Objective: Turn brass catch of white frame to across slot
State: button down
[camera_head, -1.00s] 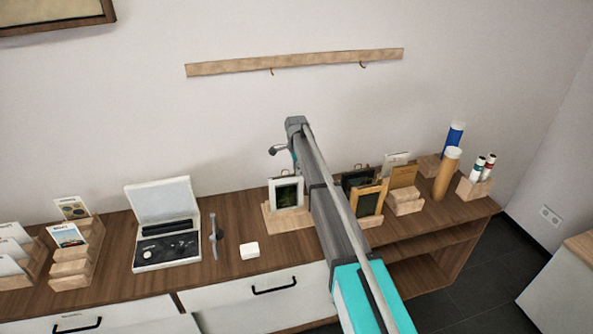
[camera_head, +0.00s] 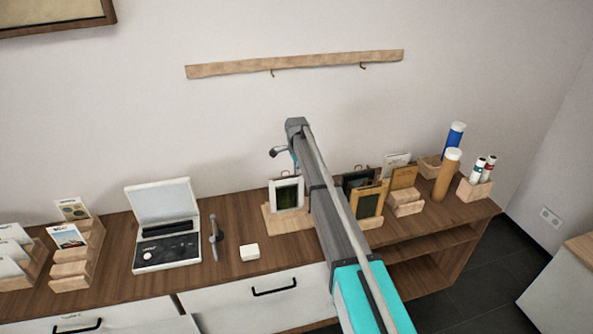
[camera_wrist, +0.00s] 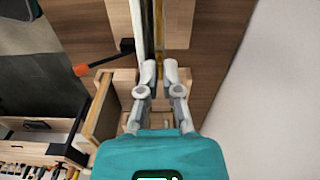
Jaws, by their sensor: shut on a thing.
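The white frame (camera_head: 273,196) stands upright on a light wooden stand (camera_head: 290,222) just left of my arm in the head view, with a dark picture in it. In the wrist view it appears nearly edge-on as a pale upright strip (camera_wrist: 148,28). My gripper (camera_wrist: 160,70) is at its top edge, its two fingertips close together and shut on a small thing. I take this to be the brass catch, which the fingertips hide, so its angle to the slot cannot be told. In the head view my arm hides the gripper.
A dark frame (camera_head: 357,178) and a wooden-rimmed frame (camera_head: 367,204) stand right of my arm. An open white case (camera_head: 165,228), a grey tool (camera_head: 215,237) and a white block (camera_head: 250,251) lie to the left. A hook rail (camera_head: 295,62) is on the wall above.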

jog(key=n, duration=0.4)
jog(key=shift+n, duration=0.4)
jog(key=n, duration=0.4)
jog(key=shift+n, duration=0.3)
jog(key=n, duration=0.4)
jog(key=shift+n, duration=2.1)
jog(key=c, duration=0.8)
grip_release()
